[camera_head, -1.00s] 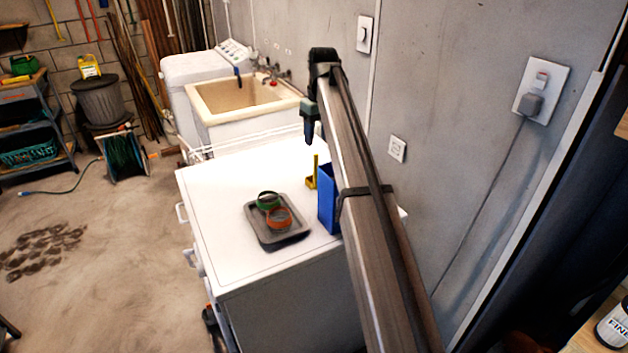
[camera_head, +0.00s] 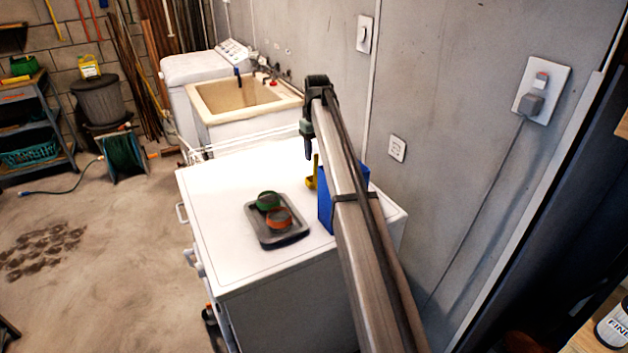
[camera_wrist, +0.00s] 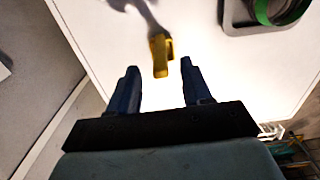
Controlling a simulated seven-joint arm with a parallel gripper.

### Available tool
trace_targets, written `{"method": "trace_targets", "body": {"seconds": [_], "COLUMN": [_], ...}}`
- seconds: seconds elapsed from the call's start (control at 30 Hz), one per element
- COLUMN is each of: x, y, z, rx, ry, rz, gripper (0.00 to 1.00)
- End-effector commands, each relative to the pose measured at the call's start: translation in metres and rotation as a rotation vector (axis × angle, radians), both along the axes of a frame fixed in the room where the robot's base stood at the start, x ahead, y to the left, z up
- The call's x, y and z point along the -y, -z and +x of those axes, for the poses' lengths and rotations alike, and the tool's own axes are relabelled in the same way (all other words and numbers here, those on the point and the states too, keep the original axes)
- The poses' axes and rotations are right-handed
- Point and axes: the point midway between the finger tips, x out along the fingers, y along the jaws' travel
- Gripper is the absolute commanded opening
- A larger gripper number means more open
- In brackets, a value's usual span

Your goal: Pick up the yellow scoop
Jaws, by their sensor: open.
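The yellow scoop (camera_head: 312,180) stands on the white machine top, just left of a blue box, with its handle upright in the head view. In the wrist view the yellow scoop (camera_wrist: 160,52) lies ahead of and between my fingertips, apart from them. My gripper (camera_wrist: 157,75) is open and empty, its two dark blue fingers spread. In the head view my gripper (camera_head: 308,150) points down just above the scoop's handle. My arm hides part of the area to the right.
The blue box (camera_head: 326,199) stands close on the scoop's right, partly behind my arm. A grey tray (camera_head: 262,238) with a green ring (camera_head: 268,200) and an orange ring (camera_head: 279,219) sits to the left. The white top (camera_head: 225,190) is clear at left; a wall is behind.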

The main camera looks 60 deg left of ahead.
Motion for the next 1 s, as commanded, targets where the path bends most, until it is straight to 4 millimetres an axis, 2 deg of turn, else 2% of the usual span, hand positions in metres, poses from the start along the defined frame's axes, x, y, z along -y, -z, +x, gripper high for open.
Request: {"method": "trace_targets", "body": {"seconds": [0.27, 0.6, 0.83, 1.0], "x": [-0.002, -0.004, -0.005, -0.005], "y": [0.016, 0.055, 0.056, 0.056], "z": [0.0, -0.001, -0.001, -0.001], "rx": [0.0, 0.0, 0.0, 0.0], "ry": [0.0, 0.0, 0.0, 0.0], "rz": [0.001, 0.001, 0.001, 0.001], "gripper": [0.49, 0.49, 0.49, 0.34]}}
